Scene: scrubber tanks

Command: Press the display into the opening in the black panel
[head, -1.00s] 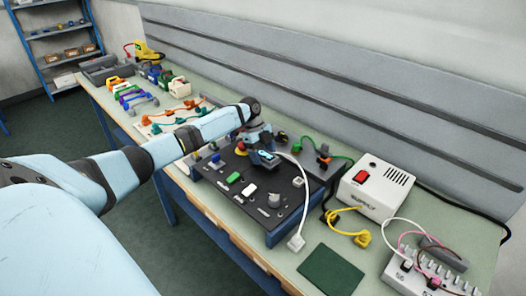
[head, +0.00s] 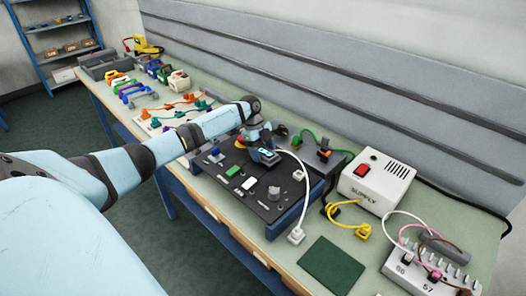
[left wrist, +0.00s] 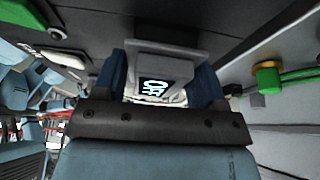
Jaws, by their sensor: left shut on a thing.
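My left gripper (head: 264,155) is shut on the display (head: 267,152), over the far right part of the black panel (head: 225,198). In the left wrist view the display (left wrist: 160,87) sits between the two blue fingers of the left gripper (left wrist: 162,82). It has a grey body and a dark screen with lit pale marks. The panel's opening is hidden behind the gripper and display. I cannot tell whether the display is seated in it or just above it. My right gripper is not in view.
The panel carries a green part (head: 233,170), a white part (head: 249,183) and a round knob (head: 273,191). A white cable ends in a plug (head: 296,235) at the panel's right. A white supply box (head: 375,188) stands further right. A dark green mat (head: 331,264) lies in front.

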